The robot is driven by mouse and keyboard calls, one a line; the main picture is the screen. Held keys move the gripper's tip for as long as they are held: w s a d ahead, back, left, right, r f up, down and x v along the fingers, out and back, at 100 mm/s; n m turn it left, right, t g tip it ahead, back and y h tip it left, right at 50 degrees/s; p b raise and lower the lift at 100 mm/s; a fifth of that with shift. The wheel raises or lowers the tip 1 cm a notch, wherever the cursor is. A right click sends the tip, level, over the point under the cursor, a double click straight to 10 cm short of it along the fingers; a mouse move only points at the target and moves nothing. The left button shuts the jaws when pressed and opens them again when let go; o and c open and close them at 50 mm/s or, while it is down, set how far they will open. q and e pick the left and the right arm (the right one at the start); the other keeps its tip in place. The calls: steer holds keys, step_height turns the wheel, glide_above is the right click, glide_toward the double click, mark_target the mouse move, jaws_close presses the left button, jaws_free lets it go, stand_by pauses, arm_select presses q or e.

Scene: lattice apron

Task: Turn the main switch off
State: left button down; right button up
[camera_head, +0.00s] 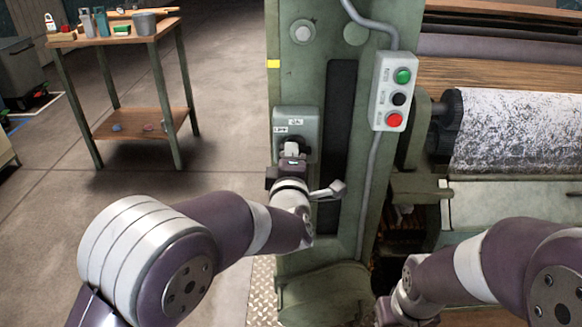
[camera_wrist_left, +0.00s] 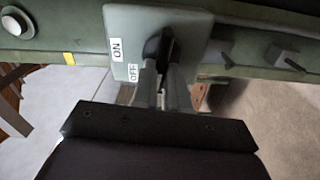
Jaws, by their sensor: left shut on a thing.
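The main switch is a grey-green box (camera_head: 312,118) on the front of the green machine post, with an ON label at its top and an OFF label at its left. It also shows in the left wrist view (camera_wrist_left: 180,22), with its black handle (camera_wrist_left: 166,42) between the fingers. My left gripper (camera_head: 291,149) is at the box and shut on the handle; its fingers also show in the left wrist view (camera_wrist_left: 162,72). The gripper hides most of the handle in the head view, and I cannot tell its exact angle. My right arm comes in at lower right; its fingers are not visible.
A control box (camera_head: 393,92) with green, black and red buttons hangs right of the switch, with a conduit. A speckled roller (camera_head: 515,130) is at the right. A wooden table (camera_head: 112,38) with tools stands back left. Floor between is clear.

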arm_select(q)
steer(key=shift+f+n+b, duration=0.15)
steer(key=shift+n+b, duration=0.5)
steer(key=shift+n, duration=0.05)
steer(key=c, duration=1.1)
jaws_free()
steer(key=shift+c, duration=0.2)
steer(key=s+p, duration=0.2)
steer(key=s, duration=1)
steer(key=shift+s, duration=0.35)
